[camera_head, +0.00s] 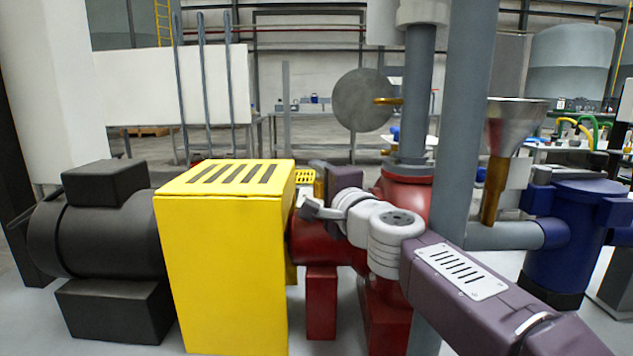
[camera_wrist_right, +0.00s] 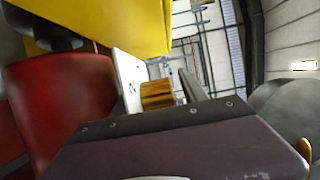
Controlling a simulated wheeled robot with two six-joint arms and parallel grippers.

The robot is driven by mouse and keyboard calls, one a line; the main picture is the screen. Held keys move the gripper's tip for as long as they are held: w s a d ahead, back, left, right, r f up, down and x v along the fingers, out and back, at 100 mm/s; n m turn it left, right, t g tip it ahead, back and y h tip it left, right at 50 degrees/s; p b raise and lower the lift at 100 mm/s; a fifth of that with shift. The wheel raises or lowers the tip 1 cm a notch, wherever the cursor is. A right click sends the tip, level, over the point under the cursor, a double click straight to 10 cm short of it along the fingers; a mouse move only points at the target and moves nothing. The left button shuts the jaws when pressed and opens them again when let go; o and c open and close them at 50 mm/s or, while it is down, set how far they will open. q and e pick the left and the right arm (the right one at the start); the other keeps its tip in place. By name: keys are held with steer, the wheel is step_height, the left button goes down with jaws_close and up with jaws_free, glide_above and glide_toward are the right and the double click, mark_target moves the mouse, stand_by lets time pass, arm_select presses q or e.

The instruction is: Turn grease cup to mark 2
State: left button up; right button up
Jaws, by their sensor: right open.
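The brass grease cup (camera_wrist_right: 157,95) shows in the right wrist view as a short ribbed cylinder. A white plate (camera_wrist_right: 128,80) with small dark marks is just left of it; I cannot read them. My right gripper (camera_head: 322,178) is beside the yellow guard in the head view and is open. In the wrist view its dark body fills the bottom, and a grey finger stands just right of the cup. I cannot tell whether it touches the cup. My left gripper is not in view.
The yellow guard (camera_head: 222,270) and black motor (camera_head: 100,235) stand left of my right arm. The red pump housing (camera_head: 405,195) and a grey vertical pipe (camera_head: 465,120) are close to the arm. A blue vessel (camera_head: 575,235) stands at right.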

jaws_close()
steer(key=shift+m+t+h+p, duration=0.3)
steer(key=shift+m+h, duration=0.3)
steer(key=shift+h, duration=0.3)
steer(key=shift+d+r+m+t+h+p, duration=0.1)
steer(key=shift+d+m+t+h+p, duration=0.15)
steer(key=shift+m+h+p, duration=0.6)
steer(key=shift+w+d+m+h, duration=0.15)
steer(key=shift+m+h, duration=0.1)
steer(key=shift+h, duration=0.6)
jaws_free()
